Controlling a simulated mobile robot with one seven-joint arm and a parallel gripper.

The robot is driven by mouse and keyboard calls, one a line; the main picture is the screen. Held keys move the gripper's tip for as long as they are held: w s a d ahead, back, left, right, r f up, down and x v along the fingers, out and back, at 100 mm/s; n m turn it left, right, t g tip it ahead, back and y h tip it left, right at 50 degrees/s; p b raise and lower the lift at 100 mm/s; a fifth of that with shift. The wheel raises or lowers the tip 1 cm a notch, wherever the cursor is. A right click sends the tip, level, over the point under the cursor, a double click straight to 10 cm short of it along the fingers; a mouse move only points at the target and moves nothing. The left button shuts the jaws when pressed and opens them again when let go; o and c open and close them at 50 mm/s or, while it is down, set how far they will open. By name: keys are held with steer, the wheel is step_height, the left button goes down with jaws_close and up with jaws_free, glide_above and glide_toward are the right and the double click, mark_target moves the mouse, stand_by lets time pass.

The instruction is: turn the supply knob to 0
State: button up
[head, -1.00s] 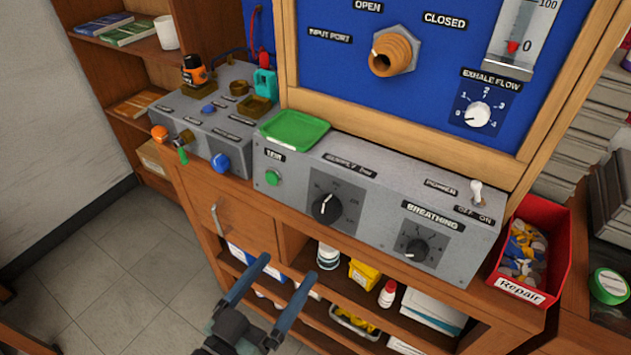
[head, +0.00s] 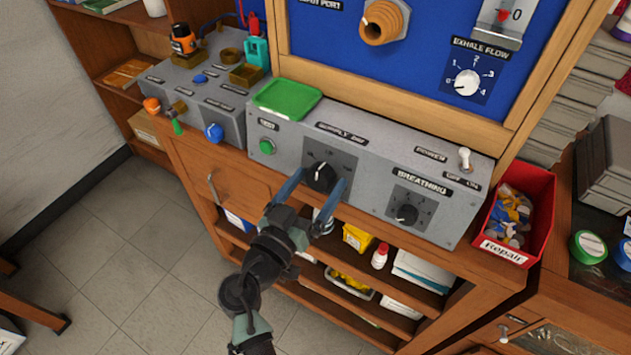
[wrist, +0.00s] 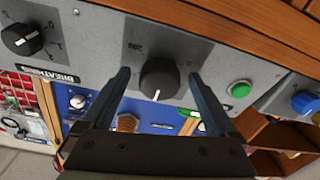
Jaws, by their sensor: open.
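The supply knob (head: 320,177) is a black round knob with a white pointer line, on the grey front panel under the label "SUPPLY". In the wrist view the supply knob (wrist: 159,80) sits between the two blue fingers. My gripper (head: 317,182) is open, with one finger on each side of the knob. In the wrist view my gripper (wrist: 164,80) shows gaps between the fingers and the knob, so it does not appear to grip it.
The black breathing knob (head: 406,214) is to the right on the same panel, with the power switch (head: 464,158) above it. The green button (head: 267,146) is to the left. A green tray (head: 287,98) lies on top. A red repair bin (head: 518,215) stands at the right.

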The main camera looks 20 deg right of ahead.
steer(key=c, duration=1.4)
